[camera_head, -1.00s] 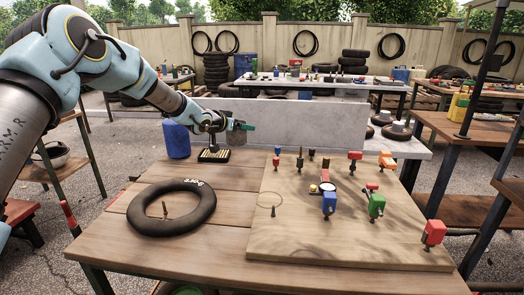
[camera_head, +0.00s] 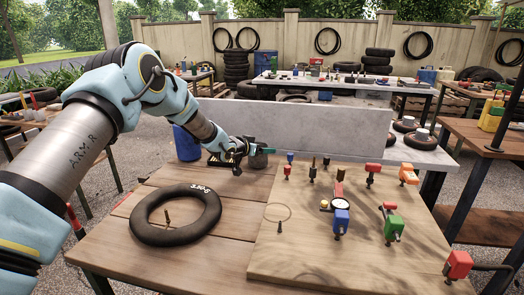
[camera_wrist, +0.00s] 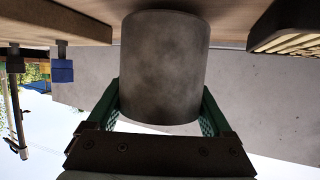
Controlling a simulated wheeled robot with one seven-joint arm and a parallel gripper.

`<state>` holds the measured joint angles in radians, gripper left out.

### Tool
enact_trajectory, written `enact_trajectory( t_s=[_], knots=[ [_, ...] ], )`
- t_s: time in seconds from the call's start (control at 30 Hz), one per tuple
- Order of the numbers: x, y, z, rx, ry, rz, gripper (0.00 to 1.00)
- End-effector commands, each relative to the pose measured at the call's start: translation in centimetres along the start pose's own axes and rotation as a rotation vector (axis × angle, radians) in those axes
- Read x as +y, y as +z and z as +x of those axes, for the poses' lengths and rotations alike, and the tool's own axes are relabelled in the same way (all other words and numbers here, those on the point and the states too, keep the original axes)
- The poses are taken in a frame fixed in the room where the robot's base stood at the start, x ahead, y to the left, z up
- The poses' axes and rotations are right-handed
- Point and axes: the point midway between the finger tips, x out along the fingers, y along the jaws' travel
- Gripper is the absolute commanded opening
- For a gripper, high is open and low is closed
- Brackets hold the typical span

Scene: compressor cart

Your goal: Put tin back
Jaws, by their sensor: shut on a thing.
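The tin is a plain grey cylinder. In the wrist view the tin (camera_wrist: 165,65) sits between the two green fingers of my gripper (camera_wrist: 160,108), which are shut on its sides. In the head view my gripper (camera_head: 246,147) is at the back of the wooden table, with the tin (camera_head: 258,160) at its tip, low near the tabletop, left of the pegged board. I cannot tell whether the tin touches the table.
A black box with yellow slats (camera_wrist: 292,30) is close beside the tin. A blue container (camera_head: 187,142) stands behind left. A black inner tube (camera_head: 150,222) lies in front. The board (camera_head: 330,255) with red, green and blue parts fills the right. A grey wall (camera_head: 330,128) stands behind.

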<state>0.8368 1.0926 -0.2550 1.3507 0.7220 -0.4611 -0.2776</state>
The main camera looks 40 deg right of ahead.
Motion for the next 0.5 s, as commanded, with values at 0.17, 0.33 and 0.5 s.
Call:
enact_trajectory(
  t_s=[0.17, 0.33, 0.5],
  knots=[
    [0.08, 0.92, 0.41, 0.002, 0.001, 0.001, 0.23],
    [0.07, 1.00, 0.43, 0.001, 0.001, 0.000, 0.23],
    [0.06, 1.11, 0.46, 0.001, 0.001, 0.000, 0.96]
  ],
)
